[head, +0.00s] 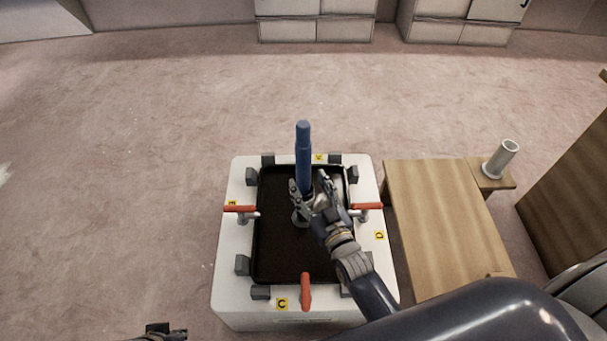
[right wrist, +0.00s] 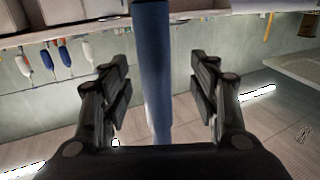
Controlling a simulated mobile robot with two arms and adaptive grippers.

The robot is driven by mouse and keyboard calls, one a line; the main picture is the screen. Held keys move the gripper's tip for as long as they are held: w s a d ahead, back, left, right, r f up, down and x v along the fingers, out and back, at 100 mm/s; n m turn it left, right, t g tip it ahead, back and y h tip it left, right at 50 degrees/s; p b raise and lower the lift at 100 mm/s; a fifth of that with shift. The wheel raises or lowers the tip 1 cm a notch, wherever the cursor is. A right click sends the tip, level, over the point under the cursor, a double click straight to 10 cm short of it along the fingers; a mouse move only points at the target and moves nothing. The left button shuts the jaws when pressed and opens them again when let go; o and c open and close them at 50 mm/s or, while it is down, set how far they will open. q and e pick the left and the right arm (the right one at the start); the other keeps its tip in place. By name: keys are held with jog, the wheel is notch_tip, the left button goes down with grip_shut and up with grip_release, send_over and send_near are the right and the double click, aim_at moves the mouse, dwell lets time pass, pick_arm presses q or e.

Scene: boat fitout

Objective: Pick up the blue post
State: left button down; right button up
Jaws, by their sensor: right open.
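The blue post (head: 304,160) stands upright in the head view, with its base over the dark recessed top of a white box. My right gripper (head: 312,192) is at the lower part of the post, with its fingers spread. In the right wrist view the blue post (right wrist: 154,70) runs vertically between the two open fingers of the right gripper (right wrist: 162,90). Gaps show on both sides of it. A small dark piece of what may be my left gripper (head: 165,330) shows at the bottom edge of the head view; its jaws cannot be made out.
The white box (head: 226,270) has red-handled clamps (head: 306,290) and grey blocks around its rim. A wooden table (head: 435,215) stands to the right, with a grey tube (head: 502,158) on a small wooden stand (head: 480,178) beyond it. Carpet at left is clear.

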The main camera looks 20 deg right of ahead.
aim_at(306, 173)
jog(key=w, duration=0.3)
jog(key=w+b, duration=0.1)
jog(key=w, duration=0.1)
jog(key=shift+d+r, duration=0.1)
jog(key=shift+r, duration=0.3)
jog(key=shift+w, duration=0.4)
grip_shut()
pick_arm(q)
jog(key=v, duration=0.4)
jog(key=shift+a+r, duration=0.1)
jog(key=shift+r, duration=0.05)
pick_arm(e)
jog(key=shift+r, duration=0.1)
